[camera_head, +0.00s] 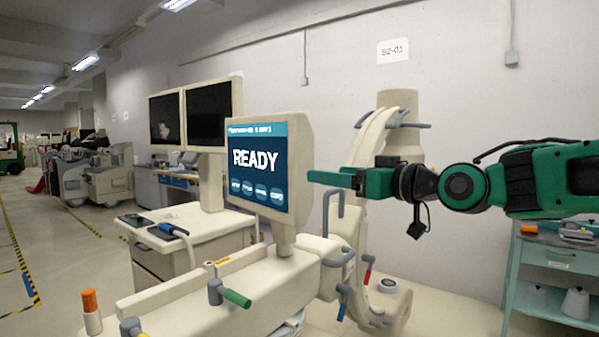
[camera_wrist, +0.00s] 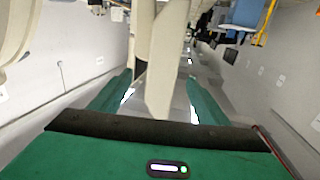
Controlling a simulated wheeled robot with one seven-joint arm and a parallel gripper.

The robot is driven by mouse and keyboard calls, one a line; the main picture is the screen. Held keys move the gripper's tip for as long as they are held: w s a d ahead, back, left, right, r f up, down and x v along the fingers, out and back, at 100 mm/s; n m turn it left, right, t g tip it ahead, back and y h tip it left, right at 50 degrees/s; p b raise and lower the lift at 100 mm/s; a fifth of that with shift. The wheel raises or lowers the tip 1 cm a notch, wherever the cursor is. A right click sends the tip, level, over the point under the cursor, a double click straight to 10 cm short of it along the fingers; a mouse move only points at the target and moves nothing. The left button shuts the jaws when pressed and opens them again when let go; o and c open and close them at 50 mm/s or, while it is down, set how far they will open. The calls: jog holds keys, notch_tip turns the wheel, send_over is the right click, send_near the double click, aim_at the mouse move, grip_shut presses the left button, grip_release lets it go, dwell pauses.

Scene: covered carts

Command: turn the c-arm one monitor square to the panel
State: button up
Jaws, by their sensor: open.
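The c-arm monitor (camera_head: 257,172) has a beige housing and a blue screen reading READY. It stands on a short post on the beige c-arm cart (camera_head: 205,305), its screen angled toward the left of the head view. My gripper (camera_head: 318,177) is at the monitor's right edge, its green fingers pointing left. In the wrist view my gripper (camera_wrist: 160,98) is open, and a beige slab (camera_wrist: 165,65), which looks like the monitor's edge, shows between the fingers. I cannot tell whether a finger touches it. I cannot tell which part is the panel.
Two dark monitors (camera_head: 208,112) stand on a beige cart behind at left. The c-arm's curved arm and column (camera_head: 392,110) rise behind my gripper. Handles with green (camera_head: 237,298) and orange (camera_head: 89,301) parts project from the cart. A teal trolley (camera_head: 560,258) stands at right.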

aim_at(306, 168)
jog(key=x, duration=0.7)
jog(key=r+x, duration=0.1)
jog(key=x, duration=0.3)
jog(key=shift+s+a, duration=0.15)
jog(key=shift+a, duration=0.15)
